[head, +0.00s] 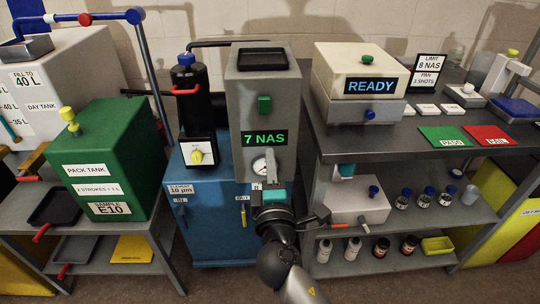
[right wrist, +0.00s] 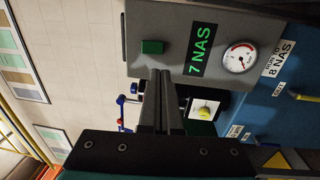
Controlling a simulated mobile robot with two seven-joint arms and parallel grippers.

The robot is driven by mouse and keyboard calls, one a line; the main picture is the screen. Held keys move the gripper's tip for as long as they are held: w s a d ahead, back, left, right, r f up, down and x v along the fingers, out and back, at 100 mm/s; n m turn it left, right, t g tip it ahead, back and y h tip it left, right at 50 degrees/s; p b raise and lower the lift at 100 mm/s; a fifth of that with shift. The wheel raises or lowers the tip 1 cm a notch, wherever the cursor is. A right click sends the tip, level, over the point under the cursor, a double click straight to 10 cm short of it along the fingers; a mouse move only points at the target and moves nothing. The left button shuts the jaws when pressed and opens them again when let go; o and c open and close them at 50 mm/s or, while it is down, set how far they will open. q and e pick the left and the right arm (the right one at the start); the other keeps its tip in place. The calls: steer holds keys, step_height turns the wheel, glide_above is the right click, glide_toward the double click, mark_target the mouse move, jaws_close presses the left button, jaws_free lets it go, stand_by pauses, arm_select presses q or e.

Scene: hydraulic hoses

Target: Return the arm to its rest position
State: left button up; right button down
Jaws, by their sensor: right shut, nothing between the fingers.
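My right gripper (head: 271,160) is in front of the grey counter unit (head: 262,90), below its green "7 NAS" display (head: 265,139). Its two grey fingers are together with nothing between them. In the right wrist view the shut fingers (right wrist: 161,78) point toward the unit's face, near its green button (right wrist: 152,47). I cannot tell the exact gap between fingertips and unit. The right forearm comes up from the bottom of the head view. My left gripper is in neither view.
A blue cabinet (head: 205,215) with a gauge and yellow handle stands behind my arm. A green pack tank (head: 110,160) is on the left stand. On the right, a shelf (head: 425,215) holds several bottles, and its top carries the "READY" box (head: 365,75) and PASS and FAIL cards.

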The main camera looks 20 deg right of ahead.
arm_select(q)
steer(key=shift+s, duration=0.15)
arm_select(e)
steer(key=s+a+f+m+g+y, duration=0.15)
steer(key=s+f+g, duration=0.35)
steer(key=f, duration=1.3)
steer(key=s+d+f+m+g+y, duration=0.15)
steer(key=s+f+g+y, duration=0.35)
steer(key=f, duration=1.3)
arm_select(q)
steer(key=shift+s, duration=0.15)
arm_select(e)
steer(key=s+d+f+m+g, duration=0.1)
steer(key=s+f, duration=0.4)
steer(key=s, duration=0.5)
steer(key=s+d+f+m+g+h, duration=0.1)
steer(key=s+f+m, duration=0.4)
steer(key=s, duration=0.5)
steer(key=s+d+f+m+g, duration=0.2)
steer(key=s+f+g, duration=0.3)
steer(key=s, duration=0.6)
step_height(320, 180, down, 2)
steer(key=shift+d+m+h, duration=0.2)
steer(key=shift+m+h, duration=0.15)
steer(key=shift+m, duration=0.45)
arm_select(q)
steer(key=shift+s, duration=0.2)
arm_select(e)
steer(key=shift+s, duration=0.1)
